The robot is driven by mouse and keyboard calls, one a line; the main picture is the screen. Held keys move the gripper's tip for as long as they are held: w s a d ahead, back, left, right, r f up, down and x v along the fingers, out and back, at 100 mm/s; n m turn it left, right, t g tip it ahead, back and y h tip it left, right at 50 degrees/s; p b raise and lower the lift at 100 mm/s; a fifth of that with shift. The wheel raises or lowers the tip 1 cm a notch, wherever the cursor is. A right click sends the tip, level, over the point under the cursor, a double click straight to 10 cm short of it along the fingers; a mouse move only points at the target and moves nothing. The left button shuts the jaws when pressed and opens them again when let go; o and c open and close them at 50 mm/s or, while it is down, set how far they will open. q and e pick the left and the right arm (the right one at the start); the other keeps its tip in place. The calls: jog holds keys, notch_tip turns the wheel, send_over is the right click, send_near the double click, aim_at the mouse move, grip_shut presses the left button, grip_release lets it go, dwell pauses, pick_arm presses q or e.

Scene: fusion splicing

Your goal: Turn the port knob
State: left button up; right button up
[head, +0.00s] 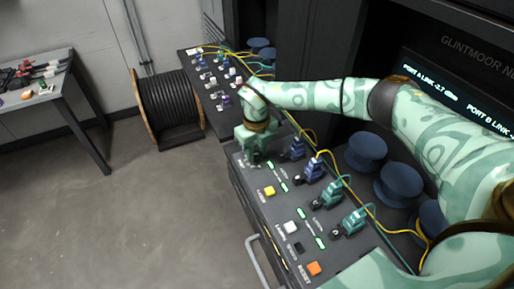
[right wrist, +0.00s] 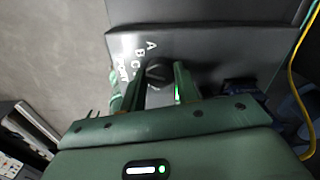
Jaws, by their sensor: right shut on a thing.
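The port knob (right wrist: 158,72) is a dark round knob on the grey console, beside white letters that include A, B and C. In the right wrist view it sits between the fingertips of my right gripper (right wrist: 160,82), which is shut on it. In the head view my right gripper (head: 252,158) reaches down to the far left corner of the console panel (head: 262,222) and hides the knob. My left gripper does not show.
Blue connectors (head: 314,168) and teal connectors (head: 332,193) with yellow and green cables stand right of the gripper. A yellow button (head: 269,191), a white button (head: 291,227) and an orange button (head: 314,268) lie nearer. A cable spool (head: 168,105) stands on the floor beyond.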

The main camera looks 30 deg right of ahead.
aim_at(256, 154)
jog(key=shift+w+n, duration=0.1)
jog(key=shift+n, duration=0.4)
jog(key=o, duration=1)
jog(key=shift+r+p, duration=0.15)
jog(key=shift+p, duration=0.15)
notch_tip(256, 154, up, 16)
jog(key=p, duration=1.3)
jog(key=shift+p, duration=0.35)
